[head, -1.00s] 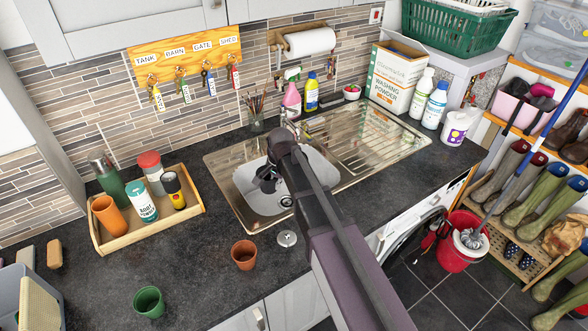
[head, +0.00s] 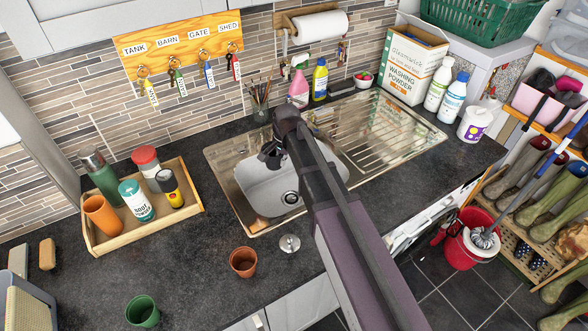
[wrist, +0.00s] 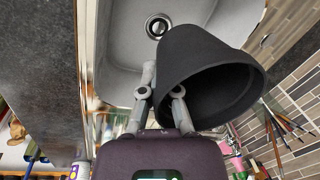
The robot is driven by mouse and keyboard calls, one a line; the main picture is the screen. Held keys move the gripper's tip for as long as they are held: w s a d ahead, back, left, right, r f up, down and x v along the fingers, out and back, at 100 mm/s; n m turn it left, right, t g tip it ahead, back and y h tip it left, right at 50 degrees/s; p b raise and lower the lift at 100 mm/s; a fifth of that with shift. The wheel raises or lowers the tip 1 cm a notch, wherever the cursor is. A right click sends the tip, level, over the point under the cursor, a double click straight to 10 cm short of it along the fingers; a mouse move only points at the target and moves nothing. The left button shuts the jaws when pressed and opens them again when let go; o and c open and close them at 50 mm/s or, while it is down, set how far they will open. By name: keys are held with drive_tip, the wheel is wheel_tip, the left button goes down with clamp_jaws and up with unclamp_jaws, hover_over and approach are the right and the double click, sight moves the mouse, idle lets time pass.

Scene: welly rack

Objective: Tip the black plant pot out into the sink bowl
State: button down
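The black plant pot (head: 268,160) hangs from my gripper (head: 277,148) over the back left part of the sink bowl (head: 262,193). In the wrist view the pot (wrist: 200,60) is tilted, its wide mouth turned toward the camera and its inside dark; I see no contents in it. My gripper (wrist: 163,84) is shut on the pot's wall, with one finger partly hidden by the pot. The bowl is pale grey and its drain (head: 290,197) is clear. The visible part of the bowl floor looks bare. My arm covers the bowl's right side.
A terracotta pot (head: 243,262) and a sink plug (head: 290,243) stand in front of the sink. A green pot (head: 142,310) is at front left. A wooden tray (head: 150,236) with bottles is left. Spray bottles and a brush jar (head: 261,112) stand behind.

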drive_tip(key=shift+w+d, duration=0.15)
drive_tip(key=shift+w, duration=0.1)
drive_tip(key=shift+f, duration=0.1)
idle(0.3)
drive_tip(key=shift+w+a+f+m+b, duration=0.35)
drive_tip(key=shift+w+f+m+b, duration=0.15)
drive_tip(key=shift+m+b, duration=0.1)
drive_tip(key=w+a+f+m+h+b, duration=0.2)
drive_tip(key=w+a+f+m+b, duration=0.8)
drive_tip(key=m, duration=0.6)
drive_tip(key=shift+w+a+f+m+t+b, duration=0.4)
drive_tip(key=shift+w+f+b, duration=0.75)
drive_tip(key=shift+f+b, duration=0.5)
